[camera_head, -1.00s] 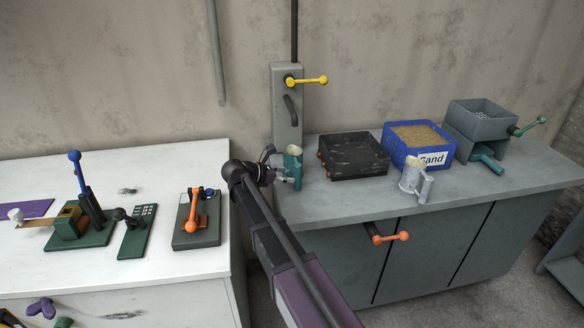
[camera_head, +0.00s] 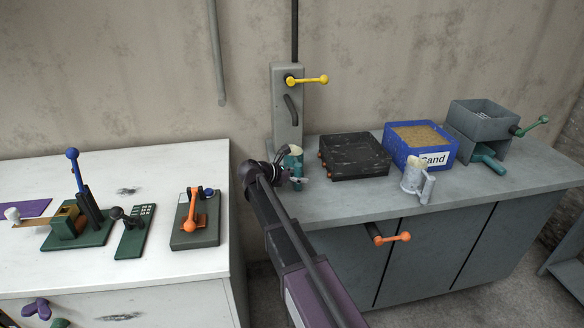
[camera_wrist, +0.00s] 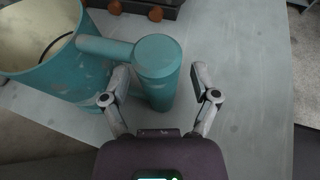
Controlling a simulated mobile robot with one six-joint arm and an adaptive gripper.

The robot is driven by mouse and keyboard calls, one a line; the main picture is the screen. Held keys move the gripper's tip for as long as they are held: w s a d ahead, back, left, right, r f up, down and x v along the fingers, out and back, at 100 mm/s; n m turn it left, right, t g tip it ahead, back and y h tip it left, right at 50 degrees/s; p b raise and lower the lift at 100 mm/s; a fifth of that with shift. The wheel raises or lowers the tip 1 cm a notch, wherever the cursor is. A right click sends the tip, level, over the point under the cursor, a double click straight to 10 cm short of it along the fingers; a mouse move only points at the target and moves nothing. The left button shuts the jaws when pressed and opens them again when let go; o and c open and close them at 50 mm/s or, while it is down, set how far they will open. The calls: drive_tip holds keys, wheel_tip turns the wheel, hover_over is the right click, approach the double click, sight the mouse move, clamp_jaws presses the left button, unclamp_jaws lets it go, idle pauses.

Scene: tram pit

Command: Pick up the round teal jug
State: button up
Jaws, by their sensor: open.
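The round teal jug (camera_head: 293,156) stands on the grey counter, in front of the yellow-levered grey post, partly hidden behind my gripper in the head view. In the wrist view the jug's body (camera_wrist: 52,62) is at the upper left, open at the top with a cream inside. Its thick teal handle (camera_wrist: 158,70) reaches right and then down as an upright post. My gripper (camera_wrist: 160,84) is open, with one finger on each side of the handle post. Gaps show between the fingers and the handle.
A black tray (camera_head: 353,169) stands just right of the jug. Further right are a blue sand box (camera_head: 436,158), a white jug (camera_head: 412,182) and a grey hopper (camera_head: 482,117) with a green crank. The grey post (camera_head: 287,110) rises behind. A white bench (camera_head: 150,258) is at the left.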

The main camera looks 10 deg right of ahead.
sight(295, 166)
idle(0.3)
clamp_jaws()
drive_tip(key=shift+r, duration=0.15)
idle(0.3)
wheel_tip(295, 166, up, 4)
drive_tip(key=p, duration=0.3)
drive_tip(key=shift+f+p, duration=0.2)
drive_tip(key=shift+p, duration=0.2)
drive_tip(key=s+r+p, duration=0.1)
drive_tip(key=s, duration=1.5)
drive_tip(key=shift+d, duration=0.2)
drive_tip(key=shift+w+r, duration=0.1)
drive_tip(key=w+r+p, duration=0.3)
drive_tip(key=w, duration=0.9)
drive_tip(key=shift+w+a, duration=0.2)
drive_tip(key=shift+w, duration=0.2)
drive_tip(key=shift+f, duration=0.25)
